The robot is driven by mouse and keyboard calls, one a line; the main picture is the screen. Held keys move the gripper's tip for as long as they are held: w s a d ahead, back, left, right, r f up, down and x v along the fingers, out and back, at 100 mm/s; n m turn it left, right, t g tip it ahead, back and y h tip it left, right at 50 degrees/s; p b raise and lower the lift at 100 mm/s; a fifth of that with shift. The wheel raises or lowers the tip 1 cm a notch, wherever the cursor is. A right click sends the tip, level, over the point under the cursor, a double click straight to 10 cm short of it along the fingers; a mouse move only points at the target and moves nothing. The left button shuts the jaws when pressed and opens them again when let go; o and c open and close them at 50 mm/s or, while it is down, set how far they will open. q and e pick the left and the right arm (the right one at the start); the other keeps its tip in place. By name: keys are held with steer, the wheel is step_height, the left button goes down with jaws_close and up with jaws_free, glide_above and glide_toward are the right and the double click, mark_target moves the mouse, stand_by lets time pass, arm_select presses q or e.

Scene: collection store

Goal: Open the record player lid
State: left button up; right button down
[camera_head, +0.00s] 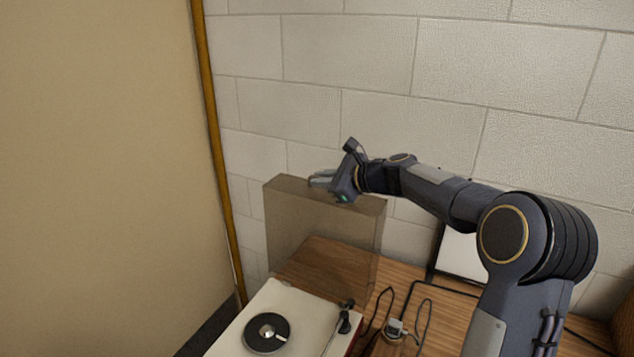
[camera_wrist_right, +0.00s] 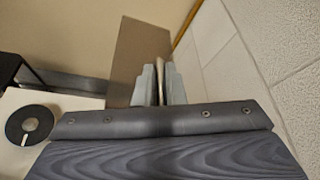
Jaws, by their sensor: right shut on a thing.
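The record player (camera_head: 285,313) is white with a black platter (camera_head: 267,333) and a tonearm at its right. Its tinted see-through lid (camera_head: 320,232) stands raised, close to upright, at the back of the player. My right gripper (camera_head: 322,181) is at the lid's top edge, with its fingers closed around that edge. The right wrist view shows the two grey fingers (camera_wrist_right: 158,84) with the lid's edge between them, the brown lid panel (camera_wrist_right: 135,60) beyond, and the platter (camera_wrist_right: 30,125) at left. My left gripper is out of view.
The player sits on a wooden table (camera_head: 440,310) with cables and a small device (camera_head: 396,328) to its right. A framed panel (camera_head: 460,254) leans near the white block wall behind. A beige panel (camera_head: 100,150) fills the left.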

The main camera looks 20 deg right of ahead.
steer(key=shift+w+d+f, duration=0.25)
steer(key=shift+d, duration=0.05)
steer(key=c, duration=1.5)
jaws_free()
steer(key=shift+r, duration=0.15)
steer(key=b+v, duration=0.2)
steer(key=v, duration=0.5)
steer(key=shift+s+d+r, duration=0.1)
steer(key=shift+s+d, duration=0.05)
steer(key=shift+s, duration=0.2)
